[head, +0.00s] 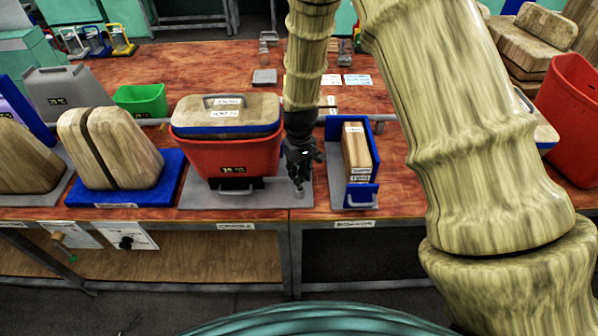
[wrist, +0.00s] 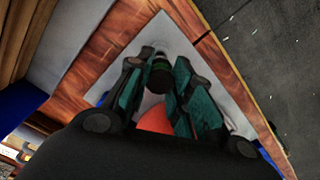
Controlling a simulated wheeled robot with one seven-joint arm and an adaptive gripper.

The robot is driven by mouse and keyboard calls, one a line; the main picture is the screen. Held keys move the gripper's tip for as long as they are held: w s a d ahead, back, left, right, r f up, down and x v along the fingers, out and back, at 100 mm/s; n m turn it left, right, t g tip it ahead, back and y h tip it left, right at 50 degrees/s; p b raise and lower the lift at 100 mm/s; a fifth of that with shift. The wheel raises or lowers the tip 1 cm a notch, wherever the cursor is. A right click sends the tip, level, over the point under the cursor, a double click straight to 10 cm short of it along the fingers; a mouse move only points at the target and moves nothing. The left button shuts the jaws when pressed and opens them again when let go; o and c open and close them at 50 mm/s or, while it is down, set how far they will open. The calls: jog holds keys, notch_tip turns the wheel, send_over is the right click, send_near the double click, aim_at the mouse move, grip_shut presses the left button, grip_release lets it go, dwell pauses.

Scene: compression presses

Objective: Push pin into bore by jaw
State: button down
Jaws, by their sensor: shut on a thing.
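My gripper (head: 303,165) is low over the front right part of a grey base plate (head: 258,199), just right of the red press bin (head: 232,156). In the wrist view its fingers (wrist: 160,82) are closed around a dark, short cylinder with a green band, which looks like the pin (wrist: 159,74). A small grey round post (head: 299,187) stands on the plate directly below the gripper in the head view. I cannot make out the bore; the fingers and the pin cover that spot. Whether the pin touches the post is unclear.
A blue holder (head: 361,195) with an upright wooden block (head: 356,152) stands close on the right. Wooden halves on a blue base (head: 172,182) stand left of the bin. A green bin (head: 141,100) is behind. The table's front edge is close to the plate.

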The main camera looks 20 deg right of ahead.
aim_at(300, 173)
jog(key=shift+f+b, duration=0.65)
jog(key=shift+f, duration=0.9)
dwell(0.4)
jog(key=shift+r, duration=0.15)
jog(key=shift+r+p, duration=0.85)
jog(key=shift+r, duration=0.25)
jog(key=shift+p, duration=0.4)
dwell(1.4)
jog(key=shift+f+b, duration=0.55)
jog(key=shift+f, duration=0.65)
dwell(0.5)
jog(key=c, duration=1.2)
grip_release()
jog(key=shift+r, duration=5.95)
